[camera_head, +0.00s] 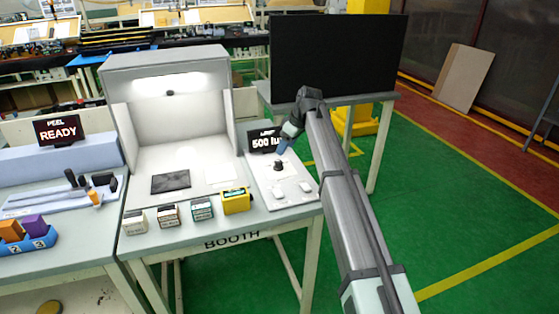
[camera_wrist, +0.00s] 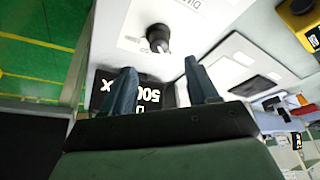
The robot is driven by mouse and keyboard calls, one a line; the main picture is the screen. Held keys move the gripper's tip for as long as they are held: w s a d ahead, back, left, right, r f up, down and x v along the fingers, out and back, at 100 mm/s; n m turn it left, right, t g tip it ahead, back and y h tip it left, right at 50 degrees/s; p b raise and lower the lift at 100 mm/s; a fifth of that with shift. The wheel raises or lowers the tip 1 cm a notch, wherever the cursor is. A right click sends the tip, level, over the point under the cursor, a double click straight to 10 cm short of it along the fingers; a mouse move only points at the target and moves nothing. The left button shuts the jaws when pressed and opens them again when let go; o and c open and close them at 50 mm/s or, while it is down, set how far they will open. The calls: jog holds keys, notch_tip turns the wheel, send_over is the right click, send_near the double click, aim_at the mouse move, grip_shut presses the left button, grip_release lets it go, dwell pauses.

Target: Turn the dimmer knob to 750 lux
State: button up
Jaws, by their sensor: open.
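The dimmer knob (camera_head: 278,165) is a small black knob on a white panel (camera_head: 262,178) at the right end of the booth table. It also shows in the wrist view (camera_wrist: 158,38), upright on the panel. Behind it a dark display (camera_head: 263,140) reads "500 lu", its end hidden by my arm. The display is upside down in the wrist view (camera_wrist: 148,95). My gripper (camera_head: 281,148) is above and just behind the knob, close to the display. In the wrist view its two fingers (camera_wrist: 163,80) are apart and empty, with the knob beyond the tips, not between them.
A lit white booth (camera_head: 150,68) stands left of the panel. Several small boxes, including a yellow one (camera_head: 236,202), line the table's front edge. A large black screen (camera_head: 335,55) stands behind my arm.

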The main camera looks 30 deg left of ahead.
aim_at(279, 161)
jog(key=x, duration=0.8)
jog(key=shift+c, duration=0.4)
jog(key=c, duration=1)
jog(key=shift+o, duration=0.2)
jog(key=shift+m, duration=0.5)
jog(key=m+t, duration=0.1)
jog(key=m, duration=0.2)
jog(key=shift+s+m+t+h, duration=0.15)
jog(key=shift+m+t+h, duration=0.25)
jog(key=m+t+h, duration=0.1)
jog(key=m, duration=0.3)
jog(key=shift+m, duration=0.7)
